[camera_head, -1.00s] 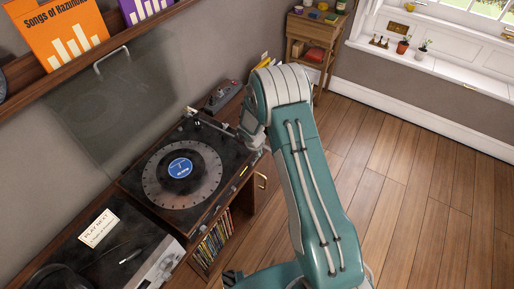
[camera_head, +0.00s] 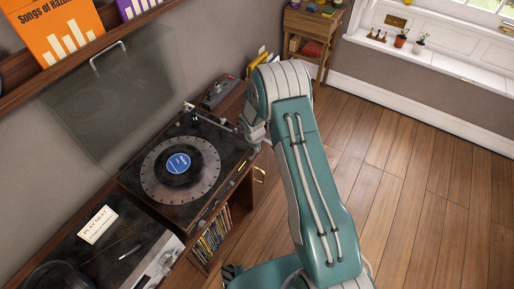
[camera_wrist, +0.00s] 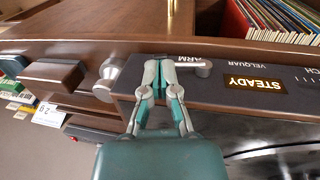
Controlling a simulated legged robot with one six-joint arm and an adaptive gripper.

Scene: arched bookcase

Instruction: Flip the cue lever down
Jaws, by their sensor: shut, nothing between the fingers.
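The turntable (camera_head: 128,183) with a black record (camera_head: 178,188) on its platter stands on the wooden cabinet. In the wrist view its dark front strip has a silver lever (camera_wrist: 203,68) beside the label "ARM", which looks like the cue lever. My gripper (camera_wrist: 160,66) is shut and empty, its fingertips over the strip just left of the lever's visible end. The fingers hide part of the label and perhaps part of the lever. I cannot tell whether they touch it. In the head view my gripper (camera_head: 252,140) is small beside the turntable's right edge, partly hidden by my arm.
A silver knob (camera_wrist: 108,72) lies left of the fingers. A lit "STEADY" sign (camera_wrist: 255,83) is to the right. The tonearm (camera_head: 213,121) lies along the turntable's back right. A raised clear lid (camera_head: 115,95) stands behind. Records (camera_head: 212,235) fill the shelf below. The floor at right is clear.

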